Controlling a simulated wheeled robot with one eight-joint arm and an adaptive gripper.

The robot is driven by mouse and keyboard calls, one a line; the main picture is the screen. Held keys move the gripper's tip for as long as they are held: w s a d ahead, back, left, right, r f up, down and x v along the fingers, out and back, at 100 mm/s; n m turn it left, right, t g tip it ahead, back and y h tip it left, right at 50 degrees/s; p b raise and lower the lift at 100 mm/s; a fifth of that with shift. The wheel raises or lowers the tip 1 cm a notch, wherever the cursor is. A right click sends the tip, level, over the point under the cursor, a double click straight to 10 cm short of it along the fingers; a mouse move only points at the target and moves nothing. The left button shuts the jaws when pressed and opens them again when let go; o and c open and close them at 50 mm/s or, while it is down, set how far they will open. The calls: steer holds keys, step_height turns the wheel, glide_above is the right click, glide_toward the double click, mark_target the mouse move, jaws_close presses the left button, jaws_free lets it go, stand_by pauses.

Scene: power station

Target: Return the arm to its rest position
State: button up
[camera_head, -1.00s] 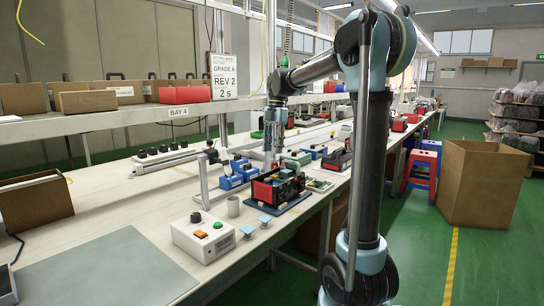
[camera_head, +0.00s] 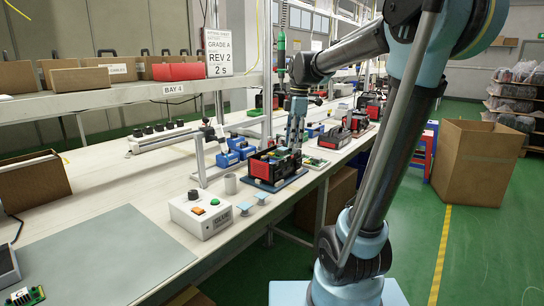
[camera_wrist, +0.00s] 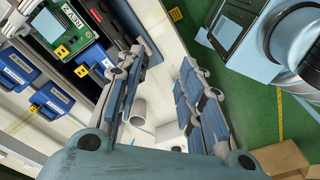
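My gripper (camera_head: 293,143) is above the bench, in front of or over the back right of a black and red open-topped unit (camera_head: 262,170); the gap between them is hard to judge. In the wrist view my gripper (camera_wrist: 162,60) has its two fingers spread apart with nothing between them. That view also shows a green circuit board (camera_wrist: 75,42) inside a dark housing left of the fingers. My arm reaches from the lower right up to a high elbow and across to the left, its forearm sloping down to the wrist.
A large cardboard box (camera_head: 475,162) stands on the green floor at right.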

steer(key=s+d+f+m, duration=0.3)
steer(key=s+f+m, duration=0.3)
steer(key=s+f, duration=0.1)
steer(key=s+d+f+m+t, duration=0.1)
steer(key=s+d+f+m, duration=0.3)
steer(key=s+f+m, duration=0.3)
steer(key=s+d+f+m+t+h, duration=0.1)
steer(key=s+d+f+m, duration=0.3)
steer(key=s+f+m, duration=0.2)
steer(key=shift+s+f, duration=0.4)
steer(key=shift+s, duration=0.8)
steer(key=shift+d, duration=0.1)
steer(key=shift+w+f, duration=0.2)
steer(key=shift+w, duration=0.2)
steer(key=shift+c, duration=0.2)
